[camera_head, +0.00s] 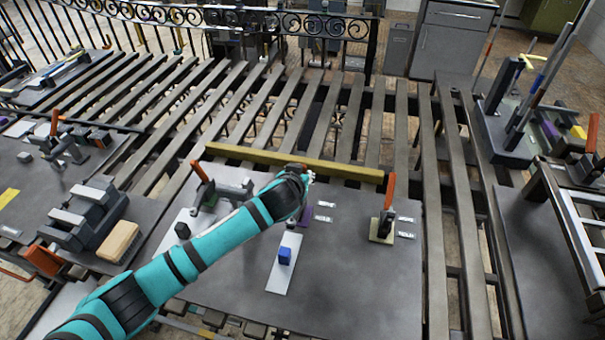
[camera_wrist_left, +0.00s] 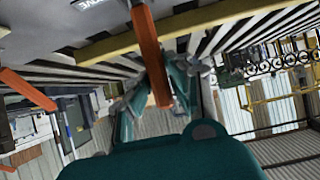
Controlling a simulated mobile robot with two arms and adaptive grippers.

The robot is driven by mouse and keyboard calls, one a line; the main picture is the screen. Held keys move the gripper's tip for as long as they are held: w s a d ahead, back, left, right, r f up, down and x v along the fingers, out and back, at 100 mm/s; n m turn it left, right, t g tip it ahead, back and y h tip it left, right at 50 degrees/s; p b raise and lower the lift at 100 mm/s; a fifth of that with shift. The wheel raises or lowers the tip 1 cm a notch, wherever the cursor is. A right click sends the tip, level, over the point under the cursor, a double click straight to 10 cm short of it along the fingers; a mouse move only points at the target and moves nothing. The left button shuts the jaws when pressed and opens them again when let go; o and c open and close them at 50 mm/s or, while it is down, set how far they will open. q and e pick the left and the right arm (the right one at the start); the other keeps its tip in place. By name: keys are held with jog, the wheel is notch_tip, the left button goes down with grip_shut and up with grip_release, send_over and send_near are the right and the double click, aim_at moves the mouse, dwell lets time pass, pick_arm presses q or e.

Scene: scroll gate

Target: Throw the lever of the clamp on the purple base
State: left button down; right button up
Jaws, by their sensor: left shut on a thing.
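The purple base (camera_head: 305,214) shows partly behind my left gripper on the grey metal plate in the head view. Most of its clamp is hidden by my teal left arm. My left gripper (camera_head: 306,177) is over this clamp; its fingertips are small and hard to make out there. In the left wrist view, an orange lever (camera_wrist_left: 151,50) comes down between the two fingers of my left gripper (camera_wrist_left: 155,95), which is shut on it. The lever's exact tilt is hard to tell. My right gripper is not in view.
A clamp with an orange lever (camera_head: 389,190) stands on a yellowish base to the right. Another orange-levered clamp (camera_head: 201,172) stands to the left. A yellow bar (camera_head: 290,160) runs behind them. A blue block (camera_head: 285,255) sits on a white strip in front. The plate's front right is clear.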

pick_arm(q)
jog(key=shift+s, duration=0.1)
dwell(0.3)
jog(key=c, duration=1.2)
grip_release()
jog(key=shift+c, duration=0.2)
jog(key=v, duration=1.2)
jog(key=shift+s+f, duration=0.1)
